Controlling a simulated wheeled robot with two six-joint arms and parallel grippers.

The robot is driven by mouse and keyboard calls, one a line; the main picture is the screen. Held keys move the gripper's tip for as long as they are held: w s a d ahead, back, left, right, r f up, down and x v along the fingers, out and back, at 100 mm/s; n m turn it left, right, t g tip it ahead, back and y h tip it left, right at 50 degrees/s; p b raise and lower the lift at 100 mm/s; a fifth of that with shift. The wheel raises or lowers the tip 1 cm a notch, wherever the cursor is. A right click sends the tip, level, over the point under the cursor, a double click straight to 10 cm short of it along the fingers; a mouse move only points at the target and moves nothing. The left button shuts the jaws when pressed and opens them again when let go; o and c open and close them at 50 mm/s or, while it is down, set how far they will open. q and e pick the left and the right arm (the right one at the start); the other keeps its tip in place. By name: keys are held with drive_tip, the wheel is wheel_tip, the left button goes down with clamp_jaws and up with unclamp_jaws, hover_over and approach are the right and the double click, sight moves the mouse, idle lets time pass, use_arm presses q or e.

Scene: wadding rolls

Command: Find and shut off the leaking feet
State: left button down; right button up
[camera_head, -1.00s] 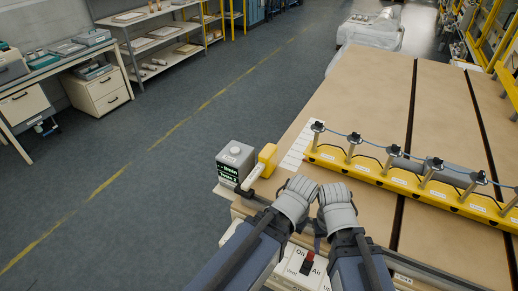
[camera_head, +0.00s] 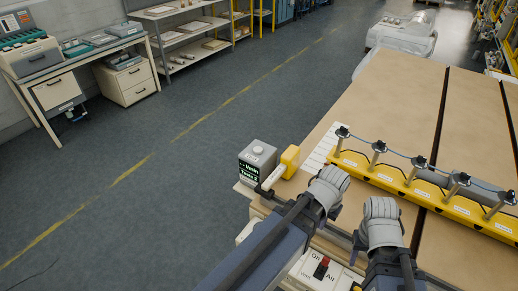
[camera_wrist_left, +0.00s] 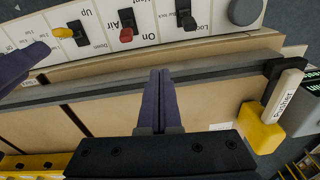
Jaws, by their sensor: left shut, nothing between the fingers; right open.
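A yellow bar (camera_head: 400,182) lies on the table with several upright metal feet (camera_head: 376,152) with dark tops, linked by a thin blue hose. I cannot tell from the picture whether any foot leaks. A grey cylinder (camera_head: 435,178) lies behind them. A switch panel with a red "Air" switch (camera_head: 321,267) is on the table's front; the switch also shows in the left wrist view (camera_wrist_left: 127,30). My left gripper (camera_head: 330,184) is shut and empty near the table's front edge, left of the bar's feet. My right gripper (camera_head: 381,215) is open, in front of the bar.
A grey box with a green display (camera_head: 257,163) and a yellow pusher (camera_head: 290,161) are at the table's left corner. The pusher also shows in the left wrist view (camera_wrist_left: 262,128). A desk and shelves stand beyond the open floor.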

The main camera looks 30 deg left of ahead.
use_arm(q)
drive_tip(key=w+a+r+n+t+h+p, duration=0.1)
drive_tip(key=w+a+r+n+t+p, duration=0.2)
drive_tip(key=w+a, duration=0.5)
wheel_tip(320, 180, up, 8)
drive_tip(key=n+t+y+p, duration=0.1)
drive_tip(key=n+t+y, duration=0.1)
drive_tip(key=n+t, duration=0.5)
hover_over(257, 151)
drive_tip(key=n+g, duration=0.2)
drive_tip(key=shift+d, duration=0.1)
wheel_tip(257, 151, down, 9)
drive_tip(key=b, duration=0.8)
drive_tip(key=shift+r+b, duration=0.1)
drive_tip(key=shift+b, duration=0.25)
drive_tip(key=shift+f+b, duration=0.4)
